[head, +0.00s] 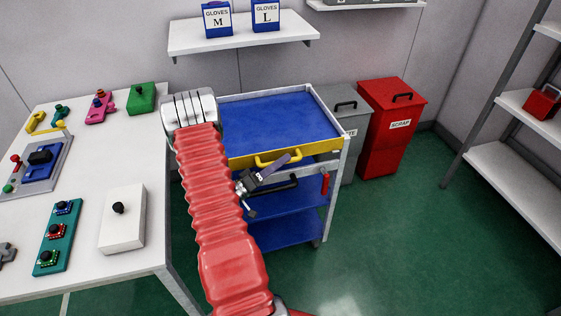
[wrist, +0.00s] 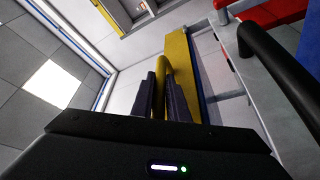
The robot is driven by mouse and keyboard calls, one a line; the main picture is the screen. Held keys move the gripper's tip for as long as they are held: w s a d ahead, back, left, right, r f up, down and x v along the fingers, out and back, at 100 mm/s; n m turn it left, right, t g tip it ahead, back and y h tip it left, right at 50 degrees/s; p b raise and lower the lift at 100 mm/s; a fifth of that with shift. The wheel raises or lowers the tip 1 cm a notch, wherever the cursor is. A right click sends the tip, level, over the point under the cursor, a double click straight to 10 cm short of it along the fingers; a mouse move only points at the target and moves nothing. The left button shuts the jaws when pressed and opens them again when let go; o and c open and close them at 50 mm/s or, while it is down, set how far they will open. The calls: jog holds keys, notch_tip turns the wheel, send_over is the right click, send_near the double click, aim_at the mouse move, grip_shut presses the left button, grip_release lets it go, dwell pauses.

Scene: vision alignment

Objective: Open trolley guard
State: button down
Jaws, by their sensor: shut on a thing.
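The trolley (head: 333,159) stands right of the white table, with a blue top tray and blue lower shelves. Its yellow guard (head: 238,162) lies along the front edge of the top tray and looks upright and closed. A yellow handle (head: 262,162) stands out from the guard's front. In the wrist view, the two dark fingers (wrist: 164,95) are shut around the yellow handle (wrist: 161,68), with the yellow guard (wrist: 184,62) just to the right. My red arm hides the trolley's left front.
A black bar (head: 283,184) is just below the guard; it is large in the wrist view (wrist: 283,72). A red tag-like item (head: 325,184) hangs on the right post. Grey and red SCRAP (head: 391,128) bins stand behind right. Floor in front is clear.

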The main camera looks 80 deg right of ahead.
jog(key=shift+s+a+f+m+g+y, duration=0.2)
jog(key=shift+f+m+g, duration=0.35)
jog(key=shift+m, duration=0.95)
jog(key=shift+s+a+f+m+g+y, duration=0.1)
jog(key=shift+a+f+m+g+y, duration=0.4)
jog(key=shift+m, duration=1)
jog(key=shift+s+a+f+m+g+y, duration=0.1)
jog(key=shift+f+m+g, duration=0.15)
jog(key=shift+m+g, duration=0.9)
jog(key=shift+m+t, duration=0.3)
jog(key=shift+m, duration=0.15)
jog(key=c, duration=2)
grip_release()
jog(key=shift+r, duration=0.15)
